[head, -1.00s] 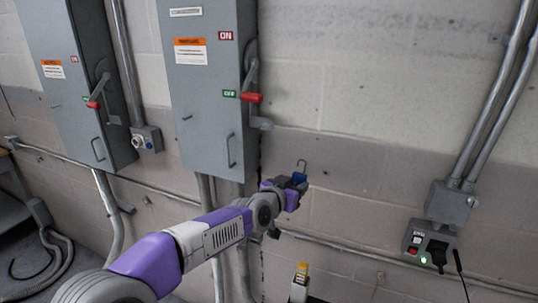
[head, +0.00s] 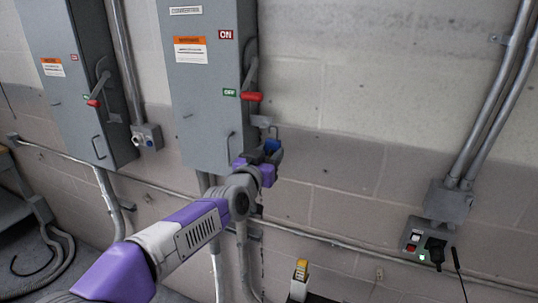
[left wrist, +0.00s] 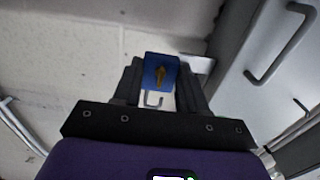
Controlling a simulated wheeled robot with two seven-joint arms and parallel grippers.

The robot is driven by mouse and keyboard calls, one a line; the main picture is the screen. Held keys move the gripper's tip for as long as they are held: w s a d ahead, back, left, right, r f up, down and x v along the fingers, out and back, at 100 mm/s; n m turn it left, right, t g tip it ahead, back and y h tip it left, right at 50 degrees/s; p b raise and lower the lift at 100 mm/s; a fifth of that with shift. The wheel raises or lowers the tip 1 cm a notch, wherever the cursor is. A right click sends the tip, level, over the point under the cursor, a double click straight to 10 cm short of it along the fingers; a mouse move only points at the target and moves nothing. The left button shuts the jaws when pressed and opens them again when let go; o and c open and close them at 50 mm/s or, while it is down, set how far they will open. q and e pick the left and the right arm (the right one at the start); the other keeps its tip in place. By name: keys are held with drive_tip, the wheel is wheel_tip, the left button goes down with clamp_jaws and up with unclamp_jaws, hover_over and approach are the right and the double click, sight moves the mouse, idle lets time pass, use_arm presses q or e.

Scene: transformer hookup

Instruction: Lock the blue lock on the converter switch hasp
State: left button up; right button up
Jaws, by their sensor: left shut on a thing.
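The blue lock (head: 271,146) is held upright between the fingers of my left gripper (head: 266,156), its thin shackle pointing up. In the left wrist view the blue lock (left wrist: 160,72) shows a brass keyhole, and my left gripper's fingers (left wrist: 160,84) press on both its sides. The converter switch (head: 205,75) is a grey box with a red handle (head: 251,96) beside a green OFF label. Its hasp (head: 261,121) is a small grey tab below the handle, just above and left of the shackle. I cannot tell whether they touch. My right gripper is not in view.
A second grey switch box (head: 85,75) hangs at the left. A conduit runs low along the wall. A small control box (head: 428,244) with lit buttons is at the lower right. A yellow-topped object (head: 300,279) stands below. The wall right of the hasp is clear.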

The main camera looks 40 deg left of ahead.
use_arm(q)
drive_tip(key=shift+s+f, duration=0.1)
drive_tip(key=shift+b+x, duration=0.35)
drive_tip(key=shift+x, duration=1.1)
drive_tip(key=shift+b+x, duration=0.3)
drive_tip(key=shift+x, duration=1.2)
drive_tip(key=shift+f+b, duration=0.1)
drive_tip(key=shift+b, duration=0.45)
drive_tip(key=b, duration=0.2)
drive_tip(key=shift+a+b, duration=0.3)
drive_tip(key=b, duration=0.1)
drive_tip(key=a+b, duration=0.1)
drive_tip(key=b, duration=0.1)
drive_tip(key=shift+s, duration=0.2)
drive_tip(key=shift+a+b, duration=0.45)
drive_tip(key=shift+b, duration=0.75)
drive_tip(key=shift+s+a+b, duration=0.2)
drive_tip(key=shift+a+b, duration=0.05)
drive_tip(key=shift+b, duration=0.65)
